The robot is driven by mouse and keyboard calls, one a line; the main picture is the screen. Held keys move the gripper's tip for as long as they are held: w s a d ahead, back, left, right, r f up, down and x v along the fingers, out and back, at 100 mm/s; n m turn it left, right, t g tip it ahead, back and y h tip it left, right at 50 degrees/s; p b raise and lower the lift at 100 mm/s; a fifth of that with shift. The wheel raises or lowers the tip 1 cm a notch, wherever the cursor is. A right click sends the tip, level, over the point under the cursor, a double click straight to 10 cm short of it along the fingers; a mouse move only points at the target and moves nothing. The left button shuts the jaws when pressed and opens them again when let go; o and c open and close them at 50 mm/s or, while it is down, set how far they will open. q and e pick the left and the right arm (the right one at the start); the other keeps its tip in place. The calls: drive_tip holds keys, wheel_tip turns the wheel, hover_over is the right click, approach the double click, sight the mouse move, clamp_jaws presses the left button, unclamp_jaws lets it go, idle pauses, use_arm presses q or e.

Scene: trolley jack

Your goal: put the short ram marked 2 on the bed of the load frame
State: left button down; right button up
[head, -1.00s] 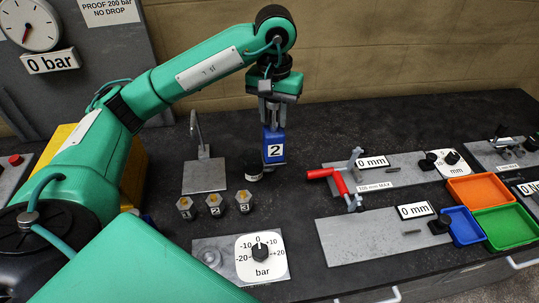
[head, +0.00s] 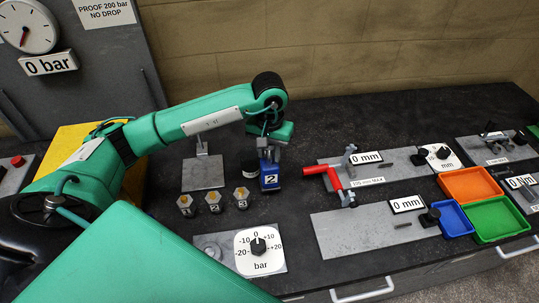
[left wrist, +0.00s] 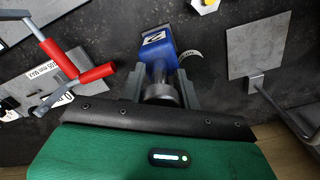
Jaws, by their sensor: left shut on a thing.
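My left gripper (head: 268,153) is shut on the blue short ram marked 2 (head: 270,180) and holds it over the dark bench. I cannot tell whether the ram touches the bench. In the left wrist view the ram (left wrist: 157,48) points away from me, its grey end between the fingers (left wrist: 162,92). No label names the load frame. A grey plate with a bent upright post (head: 203,173) lies left of the ram. A grey plate with a red handle and a "105 mm MAX" label (head: 395,170) lies to its right. My right gripper is not in view.
A dark round pot (head: 250,162) stands close behind the ram. Several numbered brass-topped fittings (head: 213,203) stand left of it. A bar dial plate (head: 215,247) lies in front. Orange (head: 470,184), blue and green trays sit at the right.

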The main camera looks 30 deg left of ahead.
sight(270, 174)
use_arm(q)
drive_tip(key=shift+f+p, duration=0.35)
drive_tip(key=shift+f, duration=0.9)
drive_tip(key=shift+f, duration=0.15)
drive_tip(key=c, duration=1)
unclamp_jaws()
drive_tip(key=shift+r, duration=0.2)
